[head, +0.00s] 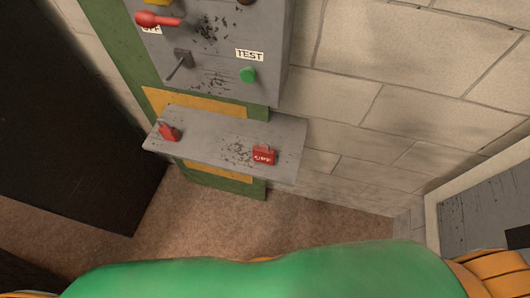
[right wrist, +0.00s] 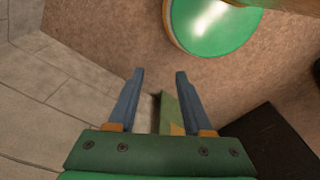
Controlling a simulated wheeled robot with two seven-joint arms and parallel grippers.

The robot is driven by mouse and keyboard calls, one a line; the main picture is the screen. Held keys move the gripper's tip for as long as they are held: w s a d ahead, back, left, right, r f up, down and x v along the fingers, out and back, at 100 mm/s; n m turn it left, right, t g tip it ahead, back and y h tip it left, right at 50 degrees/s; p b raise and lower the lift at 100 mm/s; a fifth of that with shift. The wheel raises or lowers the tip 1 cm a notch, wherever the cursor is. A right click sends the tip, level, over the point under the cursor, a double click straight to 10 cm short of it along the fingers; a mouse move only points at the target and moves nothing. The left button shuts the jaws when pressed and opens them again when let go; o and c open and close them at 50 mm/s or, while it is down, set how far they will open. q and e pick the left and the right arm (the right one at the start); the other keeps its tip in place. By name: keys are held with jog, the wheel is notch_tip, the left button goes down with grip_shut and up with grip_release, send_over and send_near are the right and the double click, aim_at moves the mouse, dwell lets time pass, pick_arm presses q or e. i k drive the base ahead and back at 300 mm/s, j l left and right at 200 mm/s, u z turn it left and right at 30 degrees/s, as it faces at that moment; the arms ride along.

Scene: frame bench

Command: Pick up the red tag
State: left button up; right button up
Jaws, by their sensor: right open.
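Two small red things sit on a grey shelf (head: 205,143) in the head view. The left red thing (head: 168,132) is tilted and has no lettering that I can make out. The right red thing (head: 264,156) is block-shaped, with pale lettering on its front and a small raised part on top. I cannot tell for sure which of them is the red tag. My right gripper (right wrist: 159,76) is open and empty in the right wrist view, with neither red thing in that view. My left gripper is not in view.
Above the shelf is a grey panel (head: 218,55) with a red-handled lever (head: 156,19), a green button (head: 248,75) and a TEST label (head: 249,55). A block wall (head: 420,50) stands to the right. A dark panel (head: 65,120) is at the left. The brown floor (head: 300,215) is clear.

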aim_at(263, 155)
jog(key=j+z, duration=0.35)
jog(key=j, duration=0.25)
jog(key=j+z, duration=0.4)
jog(key=j, duration=0.2)
